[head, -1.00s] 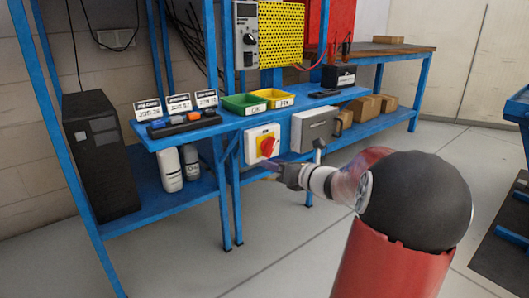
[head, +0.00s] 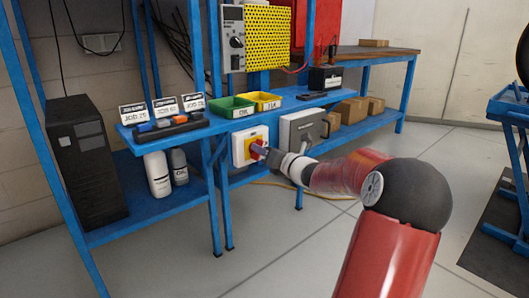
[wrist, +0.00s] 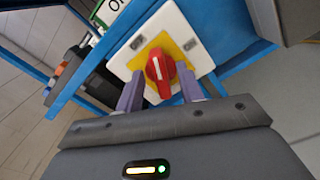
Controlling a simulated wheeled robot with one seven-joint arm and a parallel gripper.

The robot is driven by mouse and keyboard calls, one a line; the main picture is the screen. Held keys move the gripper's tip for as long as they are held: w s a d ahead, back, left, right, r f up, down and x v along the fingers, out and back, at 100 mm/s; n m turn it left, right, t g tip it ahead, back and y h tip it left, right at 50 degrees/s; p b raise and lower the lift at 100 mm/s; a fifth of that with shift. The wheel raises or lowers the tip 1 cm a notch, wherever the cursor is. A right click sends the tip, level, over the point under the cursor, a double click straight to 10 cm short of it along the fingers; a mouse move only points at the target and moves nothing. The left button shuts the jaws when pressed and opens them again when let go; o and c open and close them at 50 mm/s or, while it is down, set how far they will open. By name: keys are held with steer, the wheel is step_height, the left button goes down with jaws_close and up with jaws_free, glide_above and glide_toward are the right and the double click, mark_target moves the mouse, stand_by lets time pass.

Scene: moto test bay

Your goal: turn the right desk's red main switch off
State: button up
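The red main switch (wrist: 161,72) is a rotary knob with a white pointer line, on a yellow plate on a white box (wrist: 121,60). In the wrist view the line runs nearly up and down the picture. In the head view the white box (head: 237,151) hangs under the blue desk's front edge, and my gripper partly hides the knob. My gripper (wrist: 160,88) is open, one finger on each side of the knob. I cannot tell whether the fingers touch it. The gripper also shows at the box in the head view (head: 263,151).
A grey box (head: 302,130) hangs just right of the switch. A black tower (head: 85,160) and white bottles (head: 157,174) are on the left. The floor in front is clear.

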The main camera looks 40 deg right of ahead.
jaws_close()
steer(key=shift+a+f+n+b, duration=0.1)
steer(key=shift+a+n+b, duration=0.05)
steer(key=shift+n+b, duration=2.6)
jaws_free()
